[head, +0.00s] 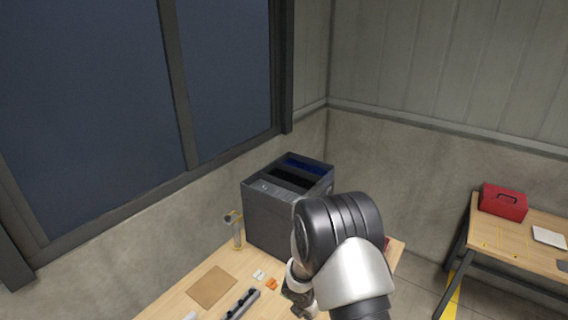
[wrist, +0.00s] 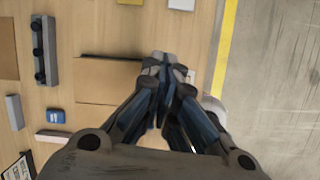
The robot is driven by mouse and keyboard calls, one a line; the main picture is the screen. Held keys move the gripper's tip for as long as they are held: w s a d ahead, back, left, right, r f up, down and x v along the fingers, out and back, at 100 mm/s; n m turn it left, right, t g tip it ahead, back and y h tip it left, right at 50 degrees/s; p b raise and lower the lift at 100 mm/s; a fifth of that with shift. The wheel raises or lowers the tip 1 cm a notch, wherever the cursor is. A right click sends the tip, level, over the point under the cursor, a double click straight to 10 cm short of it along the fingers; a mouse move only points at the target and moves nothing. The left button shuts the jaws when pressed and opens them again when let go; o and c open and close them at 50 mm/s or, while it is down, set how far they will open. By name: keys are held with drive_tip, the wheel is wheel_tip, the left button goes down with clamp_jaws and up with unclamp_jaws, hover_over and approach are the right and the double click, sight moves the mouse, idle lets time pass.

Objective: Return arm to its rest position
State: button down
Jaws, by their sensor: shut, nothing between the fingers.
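My arm rises in front of the workbench in the head view, its dark joint and pale link covering part of the bench's right side. My gripper (wrist: 160,62) shows in the wrist view with its fingers together and nothing between them. It points down over the wooden workbench (wrist: 105,17), above a brown flat square (wrist: 92,82) on the bench top. How high it is above the square I cannot tell. In the head view most of the gripper is hidden by my arm.
A dark grey box-shaped machine (head: 265,215) stands on the bench close to my arm. A dark rail with knobs (wrist: 42,50) and small blocks lie on the bench. A second table (head: 510,240) with a red toolbox (head: 503,202) is at right. Yellow tape (wrist: 224,50) marks the floor.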

drive_tip(key=s+d+r+m+h+b, duration=0.1)
drive_tip(key=s+d+r+m+b, duration=0.3)
drive_tip(key=r+m+b, duration=0.25)
drive_tip(key=s+d+r+m+b, duration=0.3)
drive_tip(key=d+r+m+b, duration=0.1)
drive_tip(key=r+m+b, duration=0.3)
drive_tip(key=s+a+f+m+y+b, duration=0.1)
drive_tip(key=s+m+b, duration=0.5)
drive_tip(key=s, duration=0.5)
drive_tip(key=s+a+f+m+t+y+b, duration=0.1)
drive_tip(key=s+m+b, duration=0.4)
drive_tip(key=s, duration=0.6)
drive_tip(key=m+y, duration=0.1)
drive_tip(key=m, duration=0.1)
drive_tip(key=shift+s+a+f+m+t+b, duration=0.3)
drive_tip(key=shift+s+a+m+b, duration=0.05)
drive_tip(key=shift+s+a+b, duration=0.05)
